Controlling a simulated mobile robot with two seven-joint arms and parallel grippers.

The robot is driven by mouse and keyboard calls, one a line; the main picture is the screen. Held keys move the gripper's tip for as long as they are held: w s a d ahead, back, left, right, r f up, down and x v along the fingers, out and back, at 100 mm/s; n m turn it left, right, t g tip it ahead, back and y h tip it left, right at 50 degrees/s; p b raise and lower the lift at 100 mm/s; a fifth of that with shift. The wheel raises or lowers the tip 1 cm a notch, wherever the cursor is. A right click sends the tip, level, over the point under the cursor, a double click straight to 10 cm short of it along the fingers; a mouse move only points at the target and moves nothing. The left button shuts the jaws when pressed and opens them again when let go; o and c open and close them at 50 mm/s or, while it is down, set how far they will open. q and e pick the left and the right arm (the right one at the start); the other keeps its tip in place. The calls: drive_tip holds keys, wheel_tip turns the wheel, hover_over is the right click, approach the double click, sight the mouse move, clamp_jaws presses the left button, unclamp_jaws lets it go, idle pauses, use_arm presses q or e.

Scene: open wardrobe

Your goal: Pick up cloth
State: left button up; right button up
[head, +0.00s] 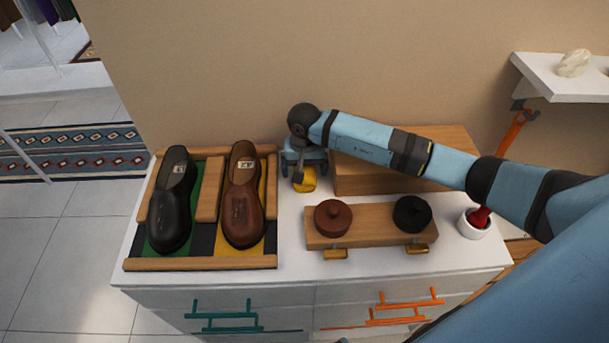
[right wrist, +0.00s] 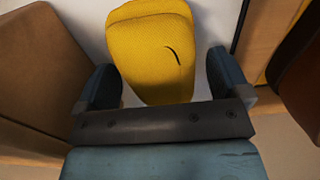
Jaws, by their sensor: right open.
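A yellow cloth (head: 305,180) lies on the white cabinet top, between the shoe tray and a wooden box. In the right wrist view the yellow cloth (right wrist: 155,50) shows as a folded pad with a dark curved mark. My right gripper (head: 303,172) is over the cloth, pointing down. In the right wrist view its two fingers (right wrist: 165,82) are apart, one on each side of the near end of the cloth. I cannot tell whether they touch it. My left gripper is not in view.
A wooden tray (head: 200,264) with a black shoe (head: 170,212) and a brown shoe (head: 243,205) stands left. The wooden box (head: 360,181) is close on the right. A wooden stand (head: 372,222) with two round tins is in front. A white cup (head: 474,225) stands at right.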

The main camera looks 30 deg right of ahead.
drive_tip(key=shift+f, duration=0.15)
drive_tip(key=shift+c, duration=0.4)
drive_tip(key=c, duration=0.9)
drive_tip(key=shift+r, duration=0.2)
wheel_tip(320, 180, up, 20)
drive_tip(key=shift+f+b, duration=0.15)
drive_tip(key=shift+b, duration=0.65)
drive_tip(key=o, duration=0.3)
drive_tip(key=shift+c, duration=1.3)
